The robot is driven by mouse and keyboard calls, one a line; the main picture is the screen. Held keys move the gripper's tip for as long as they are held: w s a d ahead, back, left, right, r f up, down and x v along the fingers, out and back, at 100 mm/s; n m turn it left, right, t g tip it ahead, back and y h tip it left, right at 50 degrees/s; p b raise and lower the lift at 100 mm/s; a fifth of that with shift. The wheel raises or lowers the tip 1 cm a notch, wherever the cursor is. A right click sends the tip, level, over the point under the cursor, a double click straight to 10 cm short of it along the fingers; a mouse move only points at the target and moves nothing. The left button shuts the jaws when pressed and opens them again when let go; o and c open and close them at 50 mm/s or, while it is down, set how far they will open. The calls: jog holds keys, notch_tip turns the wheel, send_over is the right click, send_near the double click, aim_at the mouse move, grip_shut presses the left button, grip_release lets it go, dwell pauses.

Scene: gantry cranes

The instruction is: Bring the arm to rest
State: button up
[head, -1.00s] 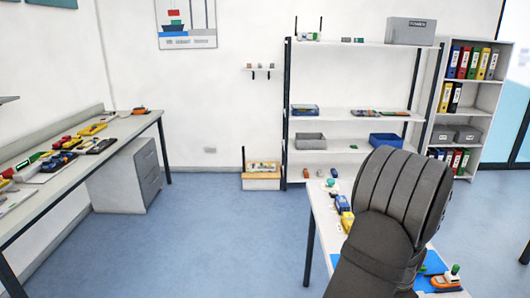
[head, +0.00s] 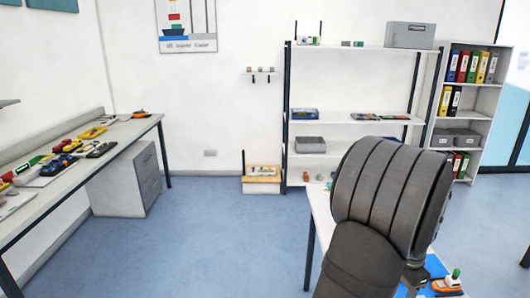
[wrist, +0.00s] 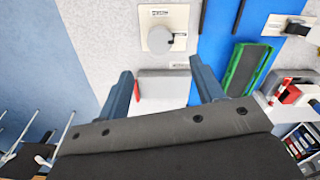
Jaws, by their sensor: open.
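My arm (head: 385,195) rises in front of the right-hand table in the head view and hides much of its top. My gripper (wrist: 161,68) shows in the wrist view with its two blue-grey fingers wide apart. Nothing is held between them. Below the fingers are a grey box-like piece (wrist: 166,88) with a red part at its left and a white plate with a round grey disc (wrist: 160,40). I cannot tell the height of the fingers above these.
The right-hand table carries a blue mat (wrist: 222,40), a green-rimmed tray (wrist: 233,72) and an orange toy boat (head: 447,283). A long bench (head: 100,145) with several toy vehicles stands at left. A shelf rack (head: 350,115) stands behind. The blue floor (head: 220,240) between is clear.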

notch_tip(320, 180, up, 7)
notch_tip(320, 180, down, 17)
jog(key=shift+r, duration=0.1)
jog(key=shift+n, duration=0.4)
jog(key=shift+r+n, duration=0.1)
jog(key=shift+n, duration=1)
jog(key=n, duration=1)
jog(key=shift+n, duration=1.9)
jog(key=shift+o, duration=0.2)
